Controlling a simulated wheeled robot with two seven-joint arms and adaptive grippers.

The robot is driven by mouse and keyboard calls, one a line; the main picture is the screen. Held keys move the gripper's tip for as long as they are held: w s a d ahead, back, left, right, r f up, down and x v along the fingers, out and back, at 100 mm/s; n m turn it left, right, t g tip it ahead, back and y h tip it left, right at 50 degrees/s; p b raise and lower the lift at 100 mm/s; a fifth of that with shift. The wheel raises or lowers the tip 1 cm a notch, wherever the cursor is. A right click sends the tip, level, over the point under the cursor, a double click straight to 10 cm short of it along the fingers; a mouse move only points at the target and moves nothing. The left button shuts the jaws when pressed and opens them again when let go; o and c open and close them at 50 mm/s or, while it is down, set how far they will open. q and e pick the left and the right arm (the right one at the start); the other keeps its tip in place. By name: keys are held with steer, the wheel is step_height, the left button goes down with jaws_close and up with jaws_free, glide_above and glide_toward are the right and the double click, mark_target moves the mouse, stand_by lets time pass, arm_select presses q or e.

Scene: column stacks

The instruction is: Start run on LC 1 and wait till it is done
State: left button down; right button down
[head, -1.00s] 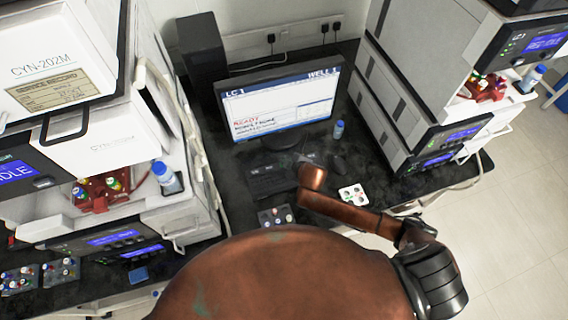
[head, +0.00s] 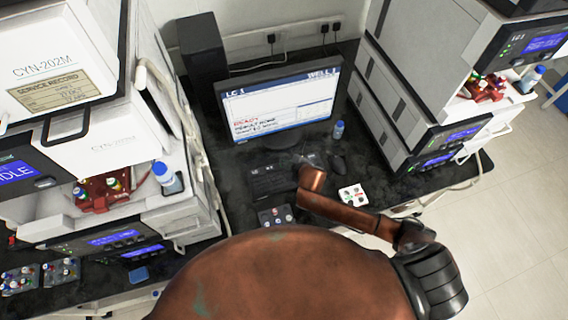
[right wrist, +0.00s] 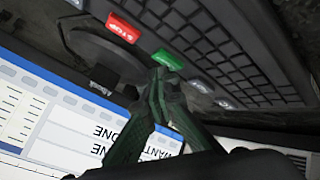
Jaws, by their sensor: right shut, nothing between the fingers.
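The LC 1 instrument (head: 445,75) stands on the right, with a lit blue display (head: 546,43) whose small text I cannot read surely. The monitor (head: 280,103) is headed "LC 1" and "WELL 1", with red and black lines below. The keyboard (head: 270,182) lies before it, partly covered by my right arm. In the right wrist view a green key (right wrist: 168,59) sits on the keyboard beside a red STOP key (right wrist: 123,27). My right gripper (right wrist: 158,80) is shut and empty, fingertips at the green key's edge; I cannot tell whether they touch. My left gripper is out of view.
Another instrument (head: 80,75) with an idle display stands on the left. A mouse (head: 338,164), a blue-capped bottle (head: 338,130) and a white vial tray (head: 352,197) are right of the keyboard. A dark vial rack (head: 275,217) lies in front of it.

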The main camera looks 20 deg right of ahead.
steer(key=shift+f, duration=0.45)
stand_by(0.6)
steer(key=shift+r, duration=0.1)
steer(key=shift+r+p, duration=0.8)
steer(key=shift+p, duration=0.25)
steer(key=shift+r, duration=0.1)
step_height(320, 180, up, 5)
steer(key=p, duration=0.5)
steer(key=shift+p, duration=0.3)
stand_by(4.7)
